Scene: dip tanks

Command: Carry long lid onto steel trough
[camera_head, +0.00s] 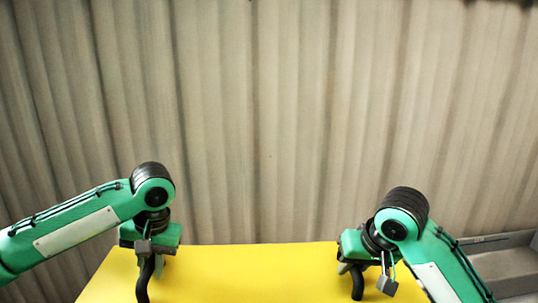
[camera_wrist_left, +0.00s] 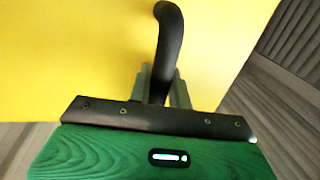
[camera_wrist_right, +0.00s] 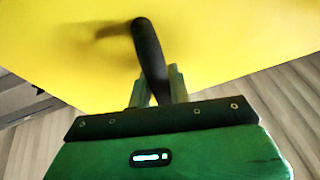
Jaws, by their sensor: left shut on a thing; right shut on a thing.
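The long lid (camera_head: 250,275) is a flat yellow panel across the bottom of the head view; its near part is cut off. It fills the upper parts of the left wrist view (camera_wrist_left: 60,60) and right wrist view (camera_wrist_right: 230,50). My left gripper (camera_head: 147,262) is shut on a black curved handle (camera_wrist_left: 170,45) near the lid's left end. My right gripper (camera_head: 352,268) is shut on a similar handle (camera_wrist_right: 147,45) near its right end. What lies under the lid is hidden. I cannot clearly identify the steel trough.
A grey structure with a raised rim (camera_head: 505,262) stands at the right edge of the head view, beyond my right arm. Pale corrugated curtain (camera_head: 270,120) fills the background. Wood-look floor (camera_wrist_right: 295,100) shows past the lid's edge in the right wrist view.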

